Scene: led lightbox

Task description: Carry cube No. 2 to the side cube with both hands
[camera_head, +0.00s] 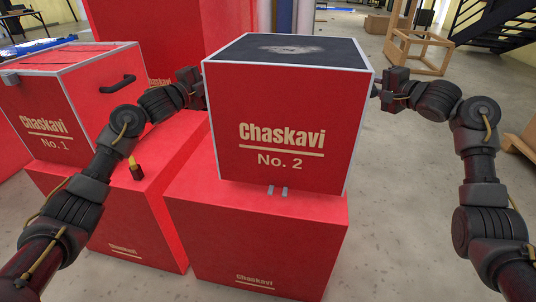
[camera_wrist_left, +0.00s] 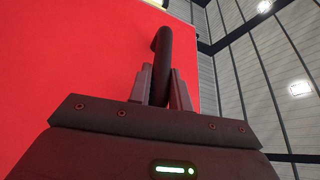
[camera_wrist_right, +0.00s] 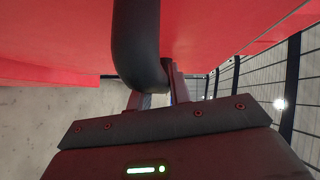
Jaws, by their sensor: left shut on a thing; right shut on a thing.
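Cube No. 2 (camera_head: 285,125) is a red box with pale edges, a dark top and "Chaskavi No. 2" on its front. It is upright above a red pedestal cube (camera_head: 256,235); I cannot tell whether they touch. My left gripper (camera_head: 200,88) is at its left side, shut on a black handle (camera_wrist_left: 163,55). My right gripper (camera_head: 380,90) is at its right side, shut on another black handle (camera_wrist_right: 137,40). A second red pedestal cube (camera_head: 135,235) stands to the left, with cube No. 1 (camera_head: 45,118) on top. The cube's back side is hidden.
A large red block (camera_head: 150,30) stands behind. A wooden frame (camera_head: 418,50) stands on the floor at the back right. The floor (camera_head: 400,220) to the right is open.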

